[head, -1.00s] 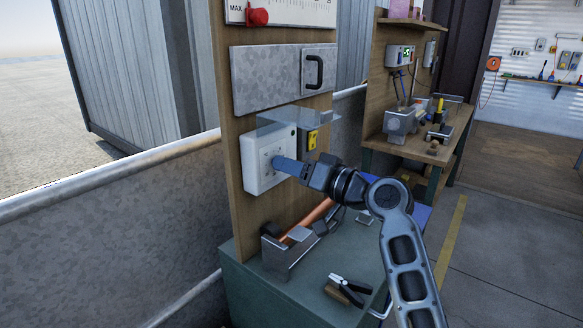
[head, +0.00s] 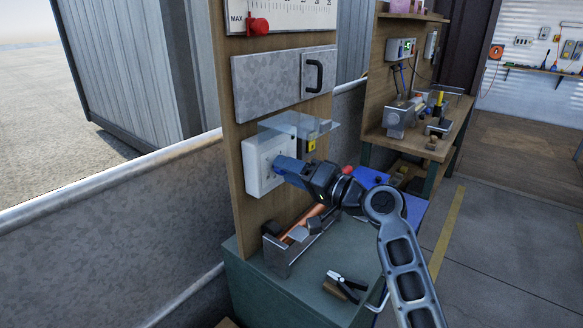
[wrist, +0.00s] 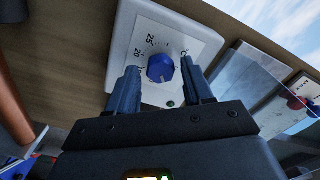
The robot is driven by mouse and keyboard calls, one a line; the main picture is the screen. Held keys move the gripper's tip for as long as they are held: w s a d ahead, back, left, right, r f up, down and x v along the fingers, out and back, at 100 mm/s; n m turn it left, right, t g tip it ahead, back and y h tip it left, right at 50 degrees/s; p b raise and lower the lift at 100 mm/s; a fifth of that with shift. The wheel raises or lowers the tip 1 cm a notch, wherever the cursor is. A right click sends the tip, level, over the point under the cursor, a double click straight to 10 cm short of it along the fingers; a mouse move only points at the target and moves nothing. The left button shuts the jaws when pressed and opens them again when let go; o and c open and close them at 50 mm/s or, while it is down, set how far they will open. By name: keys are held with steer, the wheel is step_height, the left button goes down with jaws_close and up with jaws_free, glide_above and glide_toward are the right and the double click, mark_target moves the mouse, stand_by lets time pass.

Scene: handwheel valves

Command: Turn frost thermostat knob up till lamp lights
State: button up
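The thermostat is a white box (head: 262,182) on the wooden board, with a dial plate numbered 20 and 25 in the wrist view (wrist: 187,40). Its blue knob (wrist: 160,68) has a pale pointer mark at its lower edge. A small dark green lamp (wrist: 171,104) sits below the knob and looks unlit. My gripper (head: 282,163) is at the box front, its blue fingers towards the dial. In the wrist view the fingers stand apart on either side of the knob, with a gap at each side. The knob is hidden in the head view.
A clear cover (head: 298,128) juts out just above the thermostat. A yellow tag (head: 312,145) is beside it. A handled panel (head: 275,82) is above.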

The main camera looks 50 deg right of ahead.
steer(key=shift+o, duration=0.5)
steer(key=shift+s, duration=0.1)
steer(key=shift+s+d+b, duration=0.1)
steer(key=shift+s+b, duration=0.2)
steer(key=shift+s, duration=2.65)
